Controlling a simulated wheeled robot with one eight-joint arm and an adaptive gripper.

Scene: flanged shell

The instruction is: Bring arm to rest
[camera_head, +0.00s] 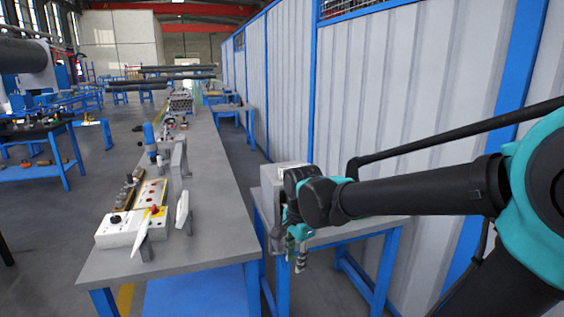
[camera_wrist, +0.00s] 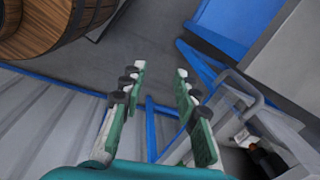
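My arm comes in from the right in the head view, with its dark link stretched across the picture to the left. My gripper (camera_head: 301,258) hangs from its end, pointing down, between the long grey table and a smaller side table. The wrist camera looks down toward blue legs and the floor.
A long grey table (camera_head: 215,205) holds a white control box (camera_head: 120,230). A grey-topped side table (camera_head: 355,229) stands behind my gripper. A corrugated wall (camera_head: 410,80) runs along the right. In the wrist view, a wooden barrel (camera_wrist: 75,25) is at top left and a grey frame (camera_wrist: 240,95) at right.

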